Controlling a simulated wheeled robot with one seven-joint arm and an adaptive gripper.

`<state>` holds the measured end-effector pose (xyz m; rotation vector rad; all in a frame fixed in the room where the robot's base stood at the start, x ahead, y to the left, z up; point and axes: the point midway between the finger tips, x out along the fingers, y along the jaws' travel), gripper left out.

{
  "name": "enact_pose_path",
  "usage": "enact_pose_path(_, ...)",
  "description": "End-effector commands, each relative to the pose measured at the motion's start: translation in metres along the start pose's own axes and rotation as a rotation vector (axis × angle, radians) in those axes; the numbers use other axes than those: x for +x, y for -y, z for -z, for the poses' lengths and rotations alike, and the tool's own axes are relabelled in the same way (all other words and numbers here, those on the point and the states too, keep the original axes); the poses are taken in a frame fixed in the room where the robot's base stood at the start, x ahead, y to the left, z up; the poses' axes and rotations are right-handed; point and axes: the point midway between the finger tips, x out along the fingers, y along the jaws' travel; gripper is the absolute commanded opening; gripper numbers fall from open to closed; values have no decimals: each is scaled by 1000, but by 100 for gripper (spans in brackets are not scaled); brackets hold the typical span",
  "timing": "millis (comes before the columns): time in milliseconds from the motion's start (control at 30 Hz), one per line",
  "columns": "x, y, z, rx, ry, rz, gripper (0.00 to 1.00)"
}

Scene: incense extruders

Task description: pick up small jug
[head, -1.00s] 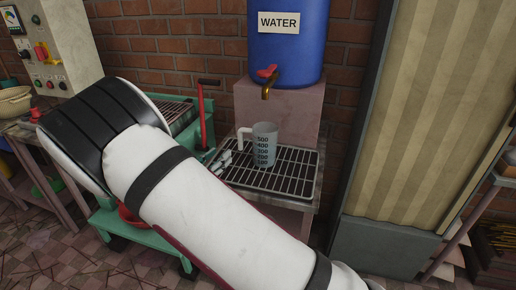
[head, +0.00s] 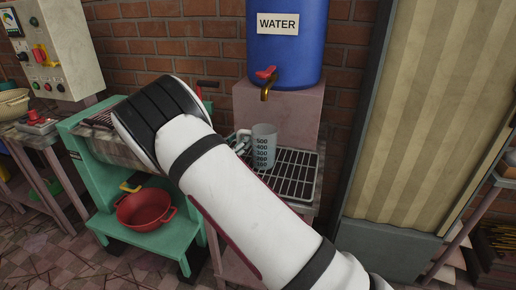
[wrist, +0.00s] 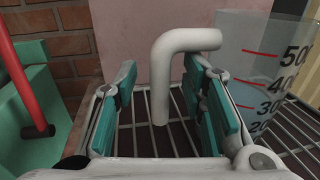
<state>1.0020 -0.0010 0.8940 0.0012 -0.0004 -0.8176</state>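The small jug (head: 264,146) is a pale, translucent measuring jug with dark numbers. It stands upright on the wire grid under the water tap, its handle facing left. In the wrist view, the jug body (wrist: 275,75) is at the right and its white handle (wrist: 160,85) is in the middle. My gripper (wrist: 160,88) is open, with one teal-padded finger on each side of the handle and visible gaps. In the head view, my gripper (head: 241,146) is at the jug's handle side, partly hidden by my arm.
A blue water barrel (head: 286,50) with a brass tap (head: 266,90) stands on a pink block (head: 290,112) behind the jug. The green machine (head: 85,165) with a red bowl (head: 146,208) is at left. A red lever (wrist: 20,75) shows left of my gripper.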

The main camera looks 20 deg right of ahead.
Motion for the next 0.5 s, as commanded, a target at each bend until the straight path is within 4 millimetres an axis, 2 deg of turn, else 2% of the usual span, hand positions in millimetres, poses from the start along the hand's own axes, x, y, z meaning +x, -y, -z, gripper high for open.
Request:
enact_pose_path(67, 6, 0, 0, 0, 0, 0, 38)
enact_pose_path(267, 6, 0, 0, -1, 0, -1, 38)
enact_pose_path(433, 6, 0, 0, -1, 0, -1, 0)
enact_pose_path(500, 6, 0, 0, 0, 0, -1, 0)
